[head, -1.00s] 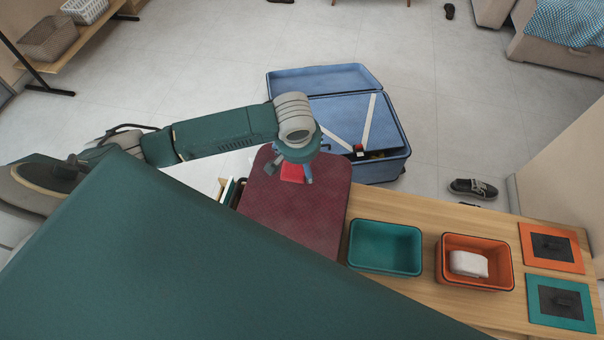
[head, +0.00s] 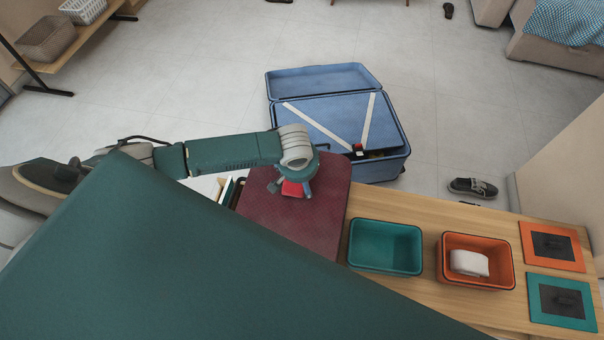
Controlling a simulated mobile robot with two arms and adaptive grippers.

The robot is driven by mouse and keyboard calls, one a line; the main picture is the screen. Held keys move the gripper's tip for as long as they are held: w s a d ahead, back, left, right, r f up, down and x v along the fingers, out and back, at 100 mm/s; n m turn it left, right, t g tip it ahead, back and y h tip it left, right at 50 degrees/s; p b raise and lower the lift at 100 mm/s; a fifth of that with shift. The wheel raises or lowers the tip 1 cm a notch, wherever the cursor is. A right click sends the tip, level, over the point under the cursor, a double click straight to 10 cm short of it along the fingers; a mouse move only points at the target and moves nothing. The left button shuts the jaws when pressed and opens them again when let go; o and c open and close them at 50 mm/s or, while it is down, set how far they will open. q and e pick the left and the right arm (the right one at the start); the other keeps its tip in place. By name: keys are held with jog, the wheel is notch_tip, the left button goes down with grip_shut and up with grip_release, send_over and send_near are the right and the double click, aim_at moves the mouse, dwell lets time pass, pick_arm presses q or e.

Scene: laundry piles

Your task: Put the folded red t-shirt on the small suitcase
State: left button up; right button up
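The red t-shirt (head: 292,189) shows as a small bright red patch under my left gripper (head: 292,188), over a maroon, round-cornered flat top (head: 310,225) that looks like a closed small suitcase. The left gripper points down with a finger on each side of the red cloth and appears shut on it. The wrist hides most of the cloth, and I cannot tell if it touches the maroon top. My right gripper is not in view; a large teal part of my own body covers the lower left.
An open blue suitcase (head: 330,120) lies on the floor behind. On the wooden table (head: 430,225), right of the maroon top, stand an empty teal bin (head: 385,222) and an orange bin (head: 445,285) holding a white cloth (head: 469,262). Orange and teal lids (head: 532,262) lie farther right.

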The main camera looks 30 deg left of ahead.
pick_arm(q)
jog(key=o, duration=1.2)
jog(key=shift+o, duration=0.2)
jog(key=shift+s+r, duration=0.1)
jog(key=shift+r, duration=0.4)
jog(key=p+v, duration=0.1)
jog(key=v, duration=1)
jog(key=shift+s, duration=0.15)
